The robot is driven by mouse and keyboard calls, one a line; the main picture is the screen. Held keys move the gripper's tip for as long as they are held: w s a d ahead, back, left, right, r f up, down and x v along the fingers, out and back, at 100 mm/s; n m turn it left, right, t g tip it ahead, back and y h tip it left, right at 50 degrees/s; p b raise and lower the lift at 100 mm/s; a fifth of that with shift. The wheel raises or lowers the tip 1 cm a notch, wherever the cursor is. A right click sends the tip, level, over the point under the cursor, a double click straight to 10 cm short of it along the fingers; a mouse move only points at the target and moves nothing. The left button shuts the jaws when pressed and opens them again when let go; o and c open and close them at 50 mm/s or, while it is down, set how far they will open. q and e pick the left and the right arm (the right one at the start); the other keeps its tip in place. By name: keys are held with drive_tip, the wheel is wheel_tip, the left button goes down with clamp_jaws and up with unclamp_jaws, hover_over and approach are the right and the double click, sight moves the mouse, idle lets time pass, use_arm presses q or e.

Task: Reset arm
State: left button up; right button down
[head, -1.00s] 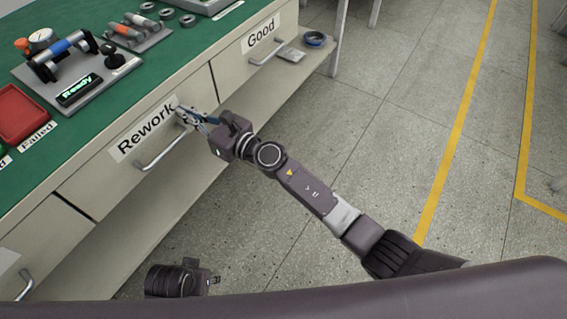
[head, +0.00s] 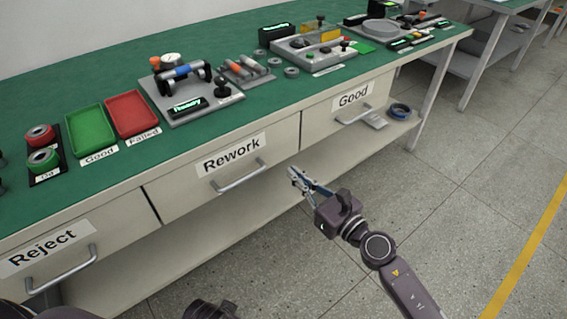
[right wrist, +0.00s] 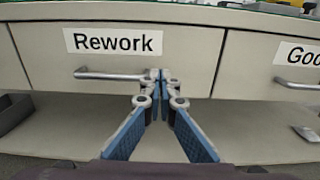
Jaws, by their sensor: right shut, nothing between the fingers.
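My right gripper (head: 296,176) is shut and empty. It hangs in front of the bench, just right of the Rework drawer handle (head: 240,178) in the head view, and looks apart from it. In the right wrist view the closed fingertips (right wrist: 158,76) overlap the right end of the Rework handle (right wrist: 110,74). The Rework drawer (head: 190,192) looks closed. A dark part of my left arm (head: 208,309) shows at the bottom edge of the head view, but its fingers cannot be made out.
The Reject drawer handle (head: 62,270) is at left and the Good drawer handle (head: 352,116) at right. A green tray (head: 90,132), a red tray (head: 131,114) and a Ready fixture (head: 182,90) stand on the green bench top. Open floor (head: 440,215) lies to the right.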

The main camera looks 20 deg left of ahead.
drive_tip(key=v, duration=0.3)
drive_tip(key=shift+s+r, duration=0.1)
drive_tip(key=shift+s, duration=0.05)
